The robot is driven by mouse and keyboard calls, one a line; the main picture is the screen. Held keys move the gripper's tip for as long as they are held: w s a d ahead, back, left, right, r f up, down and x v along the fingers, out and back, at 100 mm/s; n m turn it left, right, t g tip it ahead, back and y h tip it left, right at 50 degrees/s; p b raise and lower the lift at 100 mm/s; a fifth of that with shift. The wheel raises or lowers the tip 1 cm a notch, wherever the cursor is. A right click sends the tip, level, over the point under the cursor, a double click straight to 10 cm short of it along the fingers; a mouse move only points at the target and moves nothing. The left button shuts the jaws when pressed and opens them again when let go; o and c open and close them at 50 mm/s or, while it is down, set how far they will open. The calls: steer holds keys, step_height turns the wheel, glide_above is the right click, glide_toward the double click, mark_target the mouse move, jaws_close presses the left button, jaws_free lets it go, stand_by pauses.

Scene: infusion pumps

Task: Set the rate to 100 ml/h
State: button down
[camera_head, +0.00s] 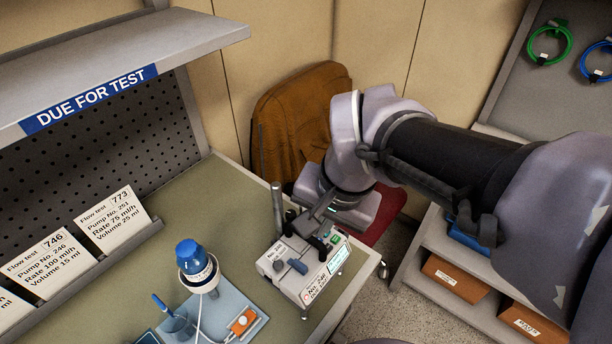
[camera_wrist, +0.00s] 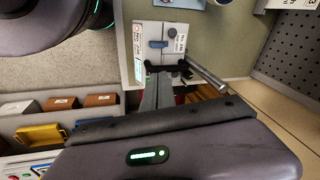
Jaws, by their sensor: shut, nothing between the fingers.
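The infusion pump (camera_head: 305,268) is a light box lying on the bench near its right front corner, with a blue-grey knob or lever on top and a small lit display (camera_head: 338,260) at its right end. Its label seems to read No. 246. The display text is too small to read. My gripper (camera_head: 314,216) is shut and empty, over the pump's far edge beside a metal post (camera_head: 277,208). In the wrist view, my gripper (camera_wrist: 163,76) points at the pump (camera_wrist: 160,32) near its black fittings. I cannot tell if it touches. The pump's buttons are not clear.
A card (camera_head: 47,262) on the rack reads Pump No. 246, Rate 100 ml/h, Volume 15 ml. A blue-capped bottle (camera_head: 195,268) and a tray (camera_head: 250,325) with an orange device stand left of the pump. A brown jacket (camera_head: 290,115) hangs behind. Shelves stand at right.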

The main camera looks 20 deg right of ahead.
steer(key=w+d+m+g+h+p, duration=0.1)
steer(key=w+d+m+g+p, duration=0.1)
steer(key=w+p, duration=0.3)
steer(key=shift+w+r+m+g, duration=0.3)
steer(key=shift+w+m+g, duration=0.25)
steer(key=shift+w, duration=0.35)
steer(key=shift+f, duration=0.1)
steer(key=b, duration=0.4)
glide_toward(305, 247)
steer(key=d+f, duration=0.1)
steer(key=f, duration=0.1)
steer(key=d+f, duration=0.1)
steer(key=f, duration=0.1)
steer(key=d+f, duration=0.1)
steer(key=f, duration=0.1)
steer(key=shift+w, duration=0.15)
